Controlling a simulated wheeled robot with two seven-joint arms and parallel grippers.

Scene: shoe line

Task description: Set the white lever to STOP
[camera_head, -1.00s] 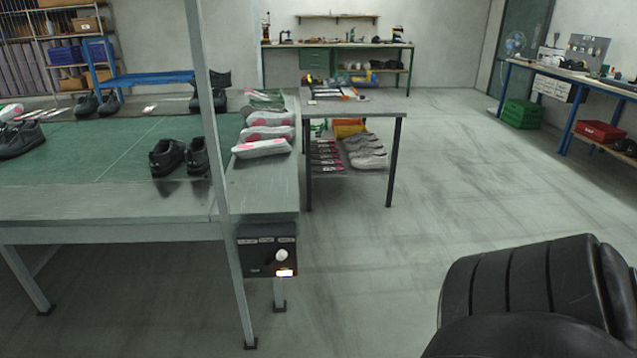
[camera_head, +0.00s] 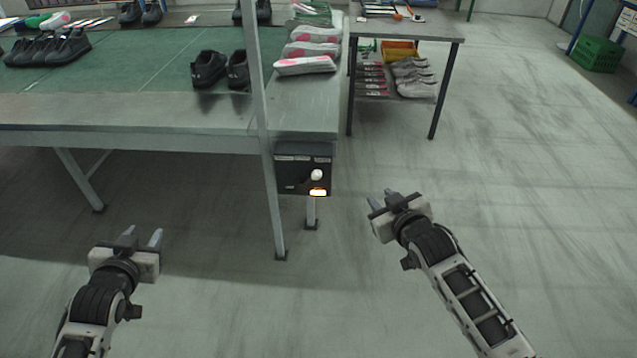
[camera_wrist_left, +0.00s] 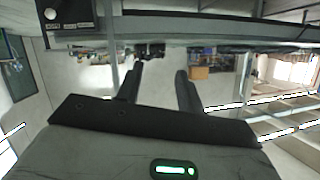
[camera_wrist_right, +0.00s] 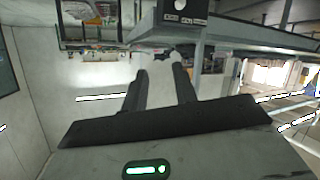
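The white lever (camera_head: 316,174) is a small round knob on a black control box (camera_head: 290,180) fixed under the right end of the work table. Labels run along the box's top, too small to read, and an orange-lit display sits below the lever. The lever also shows in the left wrist view (camera_wrist_left: 50,14). My left gripper (camera_head: 142,236) is open and empty, low at the left, well apart from the box. My right gripper (camera_head: 380,198) is open and empty, to the right of the box and slightly lower, not touching it.
A table leg post (camera_head: 266,130) stands just left of the box. The green-topped table (camera_head: 130,70) carries black shoes and white-pink shoe parts. A side table (camera_head: 440,30) with shoes on its lower shelf stands behind at right. The floor around my grippers is clear.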

